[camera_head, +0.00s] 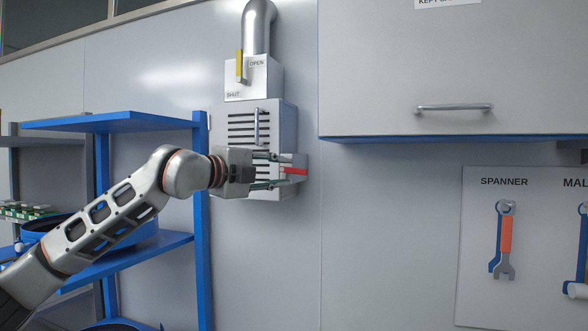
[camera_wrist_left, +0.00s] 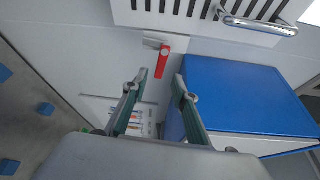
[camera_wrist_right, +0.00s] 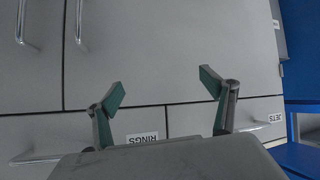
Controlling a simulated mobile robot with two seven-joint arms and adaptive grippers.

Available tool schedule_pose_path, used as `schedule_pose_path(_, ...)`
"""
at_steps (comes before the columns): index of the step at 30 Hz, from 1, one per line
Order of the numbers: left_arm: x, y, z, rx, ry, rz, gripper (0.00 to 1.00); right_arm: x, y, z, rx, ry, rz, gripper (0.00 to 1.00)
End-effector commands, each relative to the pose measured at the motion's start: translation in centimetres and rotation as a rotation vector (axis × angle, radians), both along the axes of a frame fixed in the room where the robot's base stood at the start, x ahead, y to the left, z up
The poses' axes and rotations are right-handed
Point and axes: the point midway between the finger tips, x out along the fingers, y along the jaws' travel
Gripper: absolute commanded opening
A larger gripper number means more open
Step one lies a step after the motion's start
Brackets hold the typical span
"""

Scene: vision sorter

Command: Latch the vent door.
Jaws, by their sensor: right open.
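The vent door (camera_head: 240,150) is a grey slotted panel on a wall box, with an upright bar handle (camera_head: 257,126). It looks about flush with its box; a small gap cannot be ruled out. The red latch lever (camera_head: 294,171) lies level at the door's lower right; it also shows in the left wrist view (camera_wrist_left: 163,63) beside a grey bracket. My left gripper (camera_head: 277,170) is open in front of the lower door. In its wrist view the lever is ahead between the fingertips, apparently untouched. My right gripper (camera_wrist_right: 218,83) is open and empty, away from the vent.
A pipe (camera_head: 258,28) and a yellow lever (camera_head: 241,66) on an OPEN/SHUT plate are above the vent. A wall cabinet (camera_head: 400,70) juts out at right. Blue shelving (camera_head: 202,240) stands at left.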

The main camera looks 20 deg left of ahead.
Motion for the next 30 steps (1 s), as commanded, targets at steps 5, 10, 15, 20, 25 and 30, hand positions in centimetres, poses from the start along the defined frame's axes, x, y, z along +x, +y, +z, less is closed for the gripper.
schedule_pose_path(5,2.6,-1.2,0.2,0.0,0.002,-0.002,0.28,-0.2,-0.8,0.7,-0.013,0.014,-0.009,0.83)
schedule_pose_path(10,4.1,-1.9,0.0,0.0,0.001,-0.001,0.28,-0.9,-2.1,-0.3,-0.032,0.043,-0.027,0.83)
schedule_pose_path(15,4.6,-2.1,-0.1,0.0,-0.001,-0.002,0.28,-1.3,-2.2,-0.8,-0.032,0.056,-0.033,0.83)
schedule_pose_path(20,4.6,-2.1,-0.2,0.0,-0.001,-0.002,0.28,-1.3,-2.1,-0.7,-0.029,0.055,-0.035,0.83)
schedule_pose_path(25,4.6,-2.1,-0.2,0.0,-0.001,-0.002,0.0,-1.2,-1.9,-0.6,-0.025,0.052,-0.037,0.83)
schedule_pose_path(30,4.5,-2.1,-0.2,0.0,0.0,-0.002,0.0,-1.2,-1.8,-0.5,-0.023,0.052,-0.035,0.83)
